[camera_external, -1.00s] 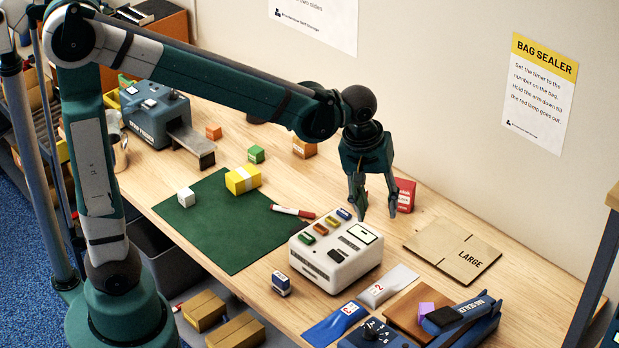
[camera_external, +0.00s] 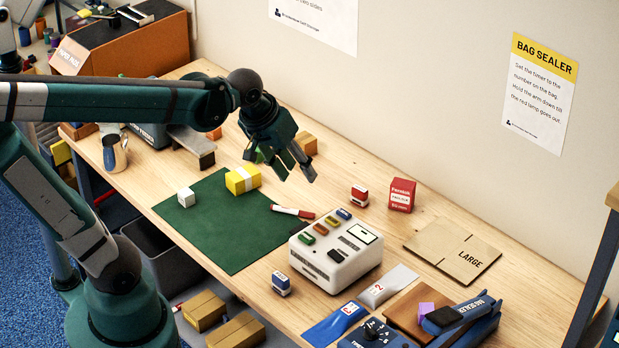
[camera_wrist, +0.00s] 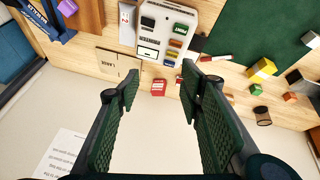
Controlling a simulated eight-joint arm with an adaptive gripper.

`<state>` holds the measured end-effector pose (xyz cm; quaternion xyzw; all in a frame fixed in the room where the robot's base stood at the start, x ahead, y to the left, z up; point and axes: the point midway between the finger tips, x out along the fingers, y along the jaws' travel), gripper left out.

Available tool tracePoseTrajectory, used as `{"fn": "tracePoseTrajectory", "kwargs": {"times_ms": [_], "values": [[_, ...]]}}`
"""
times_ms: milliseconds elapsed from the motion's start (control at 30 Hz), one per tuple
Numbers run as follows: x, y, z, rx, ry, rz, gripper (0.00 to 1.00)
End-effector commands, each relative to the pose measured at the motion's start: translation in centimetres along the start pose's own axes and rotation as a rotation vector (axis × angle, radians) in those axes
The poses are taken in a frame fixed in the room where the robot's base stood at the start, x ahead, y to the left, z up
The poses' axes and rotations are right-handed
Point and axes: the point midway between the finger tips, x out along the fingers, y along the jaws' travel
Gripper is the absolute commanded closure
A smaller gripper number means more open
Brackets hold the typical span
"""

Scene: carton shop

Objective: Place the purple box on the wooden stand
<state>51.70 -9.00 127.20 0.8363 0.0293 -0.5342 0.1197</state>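The purple box (camera_external: 427,309) is a small block at the bench's front right, beside the blue bag sealer (camera_external: 463,318). It appears to rest on a flat brown wooden board (camera_external: 399,311); the sealer partly hides the board. In the wrist view the purple box (camera_wrist: 67,7) is at the top left edge, with the board (camera_wrist: 88,14) beside it. I cannot tell whether this board is the wooden stand. My gripper (camera_external: 287,170) is open and empty, above the bench behind the green mat, far from the purple box. Its spread fingers (camera_wrist: 160,78) show nothing between them up close.
A white keypad device (camera_external: 335,255) stands mid-bench. A red box (camera_external: 402,195) and a red-white stamp (camera_external: 360,195) stand behind it. A flat LARGE carton (camera_external: 452,250) lies to the right. Yellow (camera_external: 242,179) and white (camera_external: 186,196) blocks sit on the green mat (camera_external: 225,235).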

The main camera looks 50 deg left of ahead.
Motion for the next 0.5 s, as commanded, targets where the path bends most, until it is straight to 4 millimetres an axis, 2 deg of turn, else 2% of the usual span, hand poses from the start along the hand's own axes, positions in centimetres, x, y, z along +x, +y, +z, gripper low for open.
{"fn": "tracePoseTrajectory", "kwargs": {"times_ms": [100, 500], "values": [[-0.8, -2.1, 0.9, 0.036, 0.032, -0.004, 0.63], [-2.7, -7.8, 3.8, 0.170, 0.137, -0.033, 0.63]]}}
